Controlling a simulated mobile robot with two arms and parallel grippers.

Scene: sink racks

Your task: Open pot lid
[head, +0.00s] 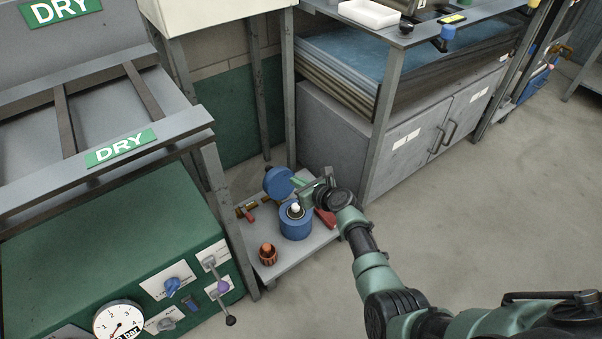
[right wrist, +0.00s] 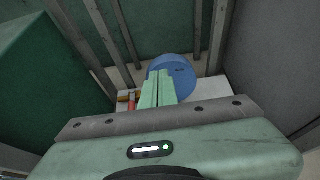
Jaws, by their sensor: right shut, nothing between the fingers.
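A blue round pot (head: 296,224) stands on a low grey shelf, with a white-topped thing showing at its opening. A blue disc-shaped lid (head: 278,183) stands tilted up behind the pot; whether it touches the pot I cannot tell. The lid also shows in the right wrist view (right wrist: 181,70), just beyond my fingers. My right gripper (head: 297,183) is shut and empty, its green fingertips close to the lid, above and behind the pot. The fingers are pressed together in the right wrist view (right wrist: 158,86), where the pot is hidden. My left gripper is not in view.
The low shelf (head: 290,264) also bears an orange-brown ribbed piece (head: 268,254), a red-handled tool (head: 249,213) and a red item (head: 326,218). A green gauge panel (head: 110,240) stands left, a grey cabinet (head: 400,140) right. The floor at right is clear.

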